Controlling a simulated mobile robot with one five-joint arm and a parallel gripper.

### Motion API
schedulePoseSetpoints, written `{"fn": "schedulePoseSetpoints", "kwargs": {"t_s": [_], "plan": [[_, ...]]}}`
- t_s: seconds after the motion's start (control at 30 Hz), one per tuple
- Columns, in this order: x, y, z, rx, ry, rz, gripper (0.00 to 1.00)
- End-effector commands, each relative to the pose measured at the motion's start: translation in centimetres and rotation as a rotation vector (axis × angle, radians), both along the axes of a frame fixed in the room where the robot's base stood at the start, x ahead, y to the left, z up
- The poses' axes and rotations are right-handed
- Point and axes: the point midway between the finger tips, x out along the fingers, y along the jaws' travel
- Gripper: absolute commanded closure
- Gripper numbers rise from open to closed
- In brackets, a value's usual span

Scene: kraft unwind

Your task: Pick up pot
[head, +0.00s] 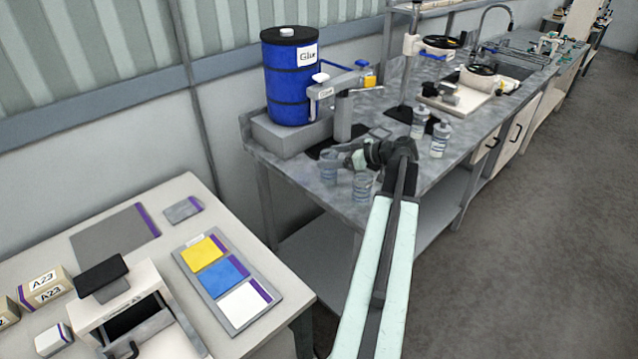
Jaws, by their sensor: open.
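Two small clear pots stand near the front left of the grey bench (310,185). One pot (329,172) is further left, just beside the fingers, and its upper part is partly covered by them. The other pot (362,188) is nearer, below the gripper. My gripper (338,159) reaches left over the bench at the end of my pale green arm. Its jaws are open, and no pot is clearly between them. Whether the fingers touch the left pot I cannot tell.
A blue glue drum (292,80) with a dispenser stands behind on a grey block (290,135). Bottles (440,139) stand to the right on the bench. A pale table (170,215) with colour cards (223,270) is at left. The floor at right is clear.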

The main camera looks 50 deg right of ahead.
Motion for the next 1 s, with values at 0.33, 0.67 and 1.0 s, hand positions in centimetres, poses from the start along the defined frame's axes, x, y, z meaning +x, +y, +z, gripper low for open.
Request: {"fn": "schedulePoseSetpoints", "kwargs": {"t_s": [0.33,0.67,1.0], "plan": [[-0.1,0.0,0.1,0.0,0.0,0.0,0.88],[-0.1,0.0,0.2,0.0,0.0,0.0,1.0],[-0.1,-0.1,3.4,0.0,-0.001,0.0,1.0]]}}
